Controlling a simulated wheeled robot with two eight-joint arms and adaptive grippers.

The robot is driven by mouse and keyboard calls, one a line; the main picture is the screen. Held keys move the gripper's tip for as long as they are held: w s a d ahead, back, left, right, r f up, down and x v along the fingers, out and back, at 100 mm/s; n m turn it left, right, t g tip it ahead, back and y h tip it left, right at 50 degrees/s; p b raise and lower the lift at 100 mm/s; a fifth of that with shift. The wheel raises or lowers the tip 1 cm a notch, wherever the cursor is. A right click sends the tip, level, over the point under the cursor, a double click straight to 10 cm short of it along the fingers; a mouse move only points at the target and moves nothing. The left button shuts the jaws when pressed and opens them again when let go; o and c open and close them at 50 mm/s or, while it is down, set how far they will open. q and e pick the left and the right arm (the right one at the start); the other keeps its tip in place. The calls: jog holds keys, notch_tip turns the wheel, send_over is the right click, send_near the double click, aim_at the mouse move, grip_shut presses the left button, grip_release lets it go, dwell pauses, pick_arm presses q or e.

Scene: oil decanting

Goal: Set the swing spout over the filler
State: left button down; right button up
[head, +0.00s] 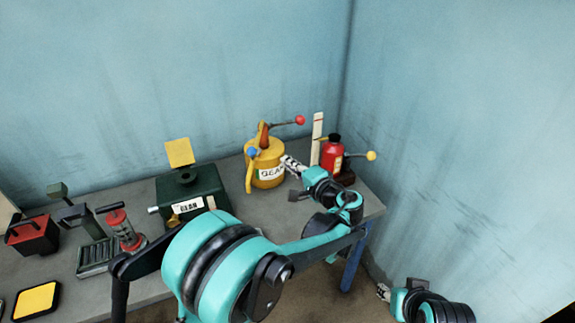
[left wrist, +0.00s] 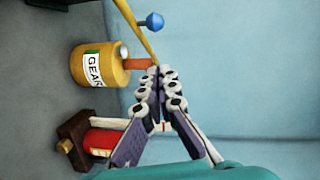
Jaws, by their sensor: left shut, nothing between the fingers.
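The yellow can (head: 268,170) labelled GEAR stands at the back of the bench. Its yellow spout (head: 249,181) hangs down on the can's left side, with a blue knob (head: 252,152) near its top. The green box (head: 195,193) stands to the left, with a dark round filler (head: 186,176) on top and a raised yellow flap (head: 179,152). The spout is apart from the filler. My left gripper (head: 288,162) is shut and empty by the can's upper right; in the left wrist view its tips (left wrist: 160,72) are near the orange neck (left wrist: 138,64). My right gripper (head: 383,292) is low at right, small.
A red bottle (head: 332,155), a white upright strip (head: 318,138) and a yellow-knobbed lever (head: 371,156) stand right of the can. A red-lidded dark box (head: 33,235) and a red-and-clear device (head: 122,232) are at left. Blue walls close the back and right.

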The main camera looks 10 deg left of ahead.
pick_arm(q)
jog(key=w+a+f+b, duration=0.1)
jog(key=w+a, duration=0.3)
jog(key=a, duration=0.4)
jog(key=shift+w+a+f, duration=0.3)
jog(key=shift+w+f, duration=0.1)
pick_arm(e)
jog(key=shift+f, duration=0.8)
